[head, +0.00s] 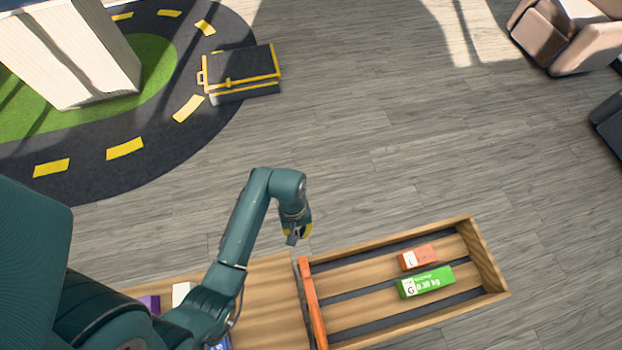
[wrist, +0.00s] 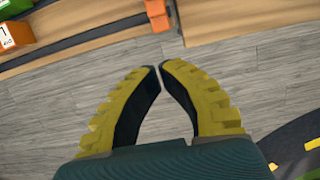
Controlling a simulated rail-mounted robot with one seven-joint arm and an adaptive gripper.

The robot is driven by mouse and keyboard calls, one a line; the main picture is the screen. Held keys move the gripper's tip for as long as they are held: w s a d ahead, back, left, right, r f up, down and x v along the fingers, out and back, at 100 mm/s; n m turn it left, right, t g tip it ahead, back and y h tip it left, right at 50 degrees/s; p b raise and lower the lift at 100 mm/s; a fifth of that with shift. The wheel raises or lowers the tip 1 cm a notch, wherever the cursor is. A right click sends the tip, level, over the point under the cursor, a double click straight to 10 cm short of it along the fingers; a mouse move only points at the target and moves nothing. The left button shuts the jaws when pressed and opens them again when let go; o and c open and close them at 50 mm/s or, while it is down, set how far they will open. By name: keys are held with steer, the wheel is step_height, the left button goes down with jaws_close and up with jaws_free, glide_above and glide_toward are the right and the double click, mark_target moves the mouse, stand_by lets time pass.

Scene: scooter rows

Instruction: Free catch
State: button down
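No part here is marked as a catch. An orange bar (head: 313,303) lies across the left end of a slatted wooden tray (head: 482,250). Its end (wrist: 157,12) shows at the top of the wrist view. My gripper (head: 297,236) hangs just beyond the bar's far end, apart from it in the picture. In the wrist view, my gripper's yellow fingers (wrist: 158,68) lean together, tips almost meeting, with nothing seen between them. Below the tips only floor shows.
The tray holds an orange box (head: 418,258) and a green box (head: 426,282). A wooden surface (head: 275,290) adjoins on the left, with a white block (head: 182,293) and a purple block (head: 150,304). A black case (head: 241,73) lies on the road mat. The floor beyond is open.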

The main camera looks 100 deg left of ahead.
mark_target(308, 272)
steer(key=d+f, duration=0.1)
steer(key=f, duration=0.2)
steer(key=w+d+f, duration=0.1)
steer(key=d+f, duration=0.1)
steer(key=f, duration=0.1)
steer(key=w+d+f, duration=0.1)
steer(key=d+f, duration=0.1)
steer(key=f, duration=0.1)
steer(key=shift+f, duration=0.25)
steer(key=shift+w+d, duration=0.25)
steer(key=shift+d, duration=0.25)
steer(key=d+p, duration=0.1)
steer(key=w+d+p, duration=0.1)
steer(key=d, duration=0.1)
steer(key=shift+d+r, duration=0.1)
steer(key=shift+r, duration=0.05)
steer(key=shift+w+d, duration=0.1)
steer(key=shift+d, duration=0.05)
steer(key=shift+f, duration=0.2)
